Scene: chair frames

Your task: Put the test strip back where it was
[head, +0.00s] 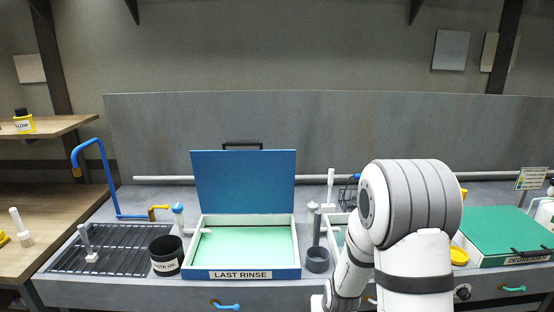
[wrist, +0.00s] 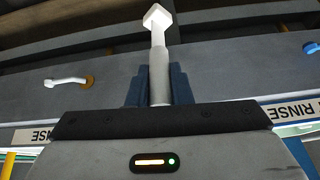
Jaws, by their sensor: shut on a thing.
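In the wrist view my gripper (wrist: 158,85) has its two dark blue fingers shut on a pale grey rod with a white block-like end (wrist: 157,18). I cannot tell for sure whether this rod is the test strip. The bench front shows behind it. In the head view my arm stands at the right of centre, and my fingers and the held rod are hidden or out of frame. A small sign with coloured marks (head: 531,178) stands at the far right. No strip can be made out clearly elsewhere.
The LAST RINSE tray (head: 241,274) has its blue lid (head: 245,182) raised. A black pot (head: 166,256) and a drain rack (head: 120,250) are left of it. A grey cup (head: 317,260) is right of it. A green-lidded DEGREASER box (head: 505,235) is at right.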

